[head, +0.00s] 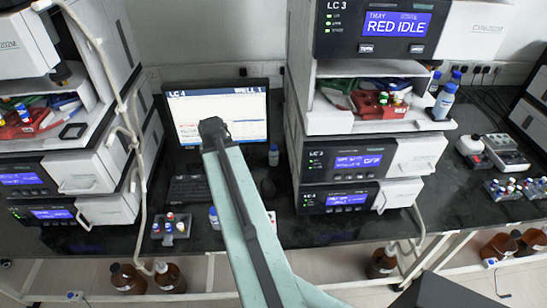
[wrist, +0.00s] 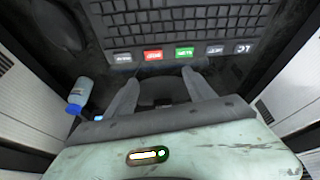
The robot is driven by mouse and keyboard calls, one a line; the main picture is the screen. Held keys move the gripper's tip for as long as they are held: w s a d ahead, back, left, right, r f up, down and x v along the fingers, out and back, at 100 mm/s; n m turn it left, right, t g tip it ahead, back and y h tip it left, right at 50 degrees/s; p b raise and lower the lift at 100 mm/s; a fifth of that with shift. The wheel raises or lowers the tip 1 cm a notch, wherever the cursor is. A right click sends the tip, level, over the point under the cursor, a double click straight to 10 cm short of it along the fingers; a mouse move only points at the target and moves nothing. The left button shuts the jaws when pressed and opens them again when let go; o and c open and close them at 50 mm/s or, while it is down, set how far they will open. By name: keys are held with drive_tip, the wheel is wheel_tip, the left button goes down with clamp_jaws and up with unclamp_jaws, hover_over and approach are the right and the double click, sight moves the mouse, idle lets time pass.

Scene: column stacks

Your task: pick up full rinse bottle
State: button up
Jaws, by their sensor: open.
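I cannot tell from the labels which bottle is the full rinse bottle. In the wrist view, a pale bottle with a blue cap (wrist: 80,92) is left of my gripper (wrist: 159,80), apart from it. My gripper is open and empty, its two fingers pointing at the keyboard. In the head view, my arm hides the gripper. One small blue-capped bottle (head: 213,218) stands on the bench just left of my arm. Another small bottle (head: 273,155) stands by the monitor's right edge.
A keyboard (wrist: 190,30) lies ahead of the fingers; a monitor (head: 220,105) stands behind it. Instrument stacks flank this gap on the left (head: 95,165) and right (head: 415,155). A vial rack (head: 170,228) sits on the dark bench. Brown bottles (head: 170,277) stand below the bench.

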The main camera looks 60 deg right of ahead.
sight(274, 148)
drive_tip(key=s+d+m+h, duration=0.1)
drive_tip(key=s+d, duration=0.2)
drive_tip(key=d, duration=0.2)
drive_tip(key=s+d+m+b, duration=0.1)
drive_tip(key=s+d, duration=0.3)
drive_tip(key=d, duration=0.2)
drive_tip(key=s+d+m+h+b, duration=0.1)
drive_tip(key=s+d+m, duration=0.1)
drive_tip(key=s+d, duration=0.2)
drive_tip(key=shift+s+d+h, duration=0.2)
drive_tip(key=shift+d+h, duration=0.1)
drive_tip(key=shift+d, duration=0.75)
drive_tip(key=b+x, duration=0.4)
drive_tip(key=x, duration=0.1)
drive_tip(key=shift+s+d+f+b, duration=0.15)
drive_tip(key=shift+s+f+b, duration=0.1)
drive_tip(key=shift+b, duration=0.15)
drive_tip(key=shift+r, duration=0.15)
drive_tip(key=c, duration=1.1)
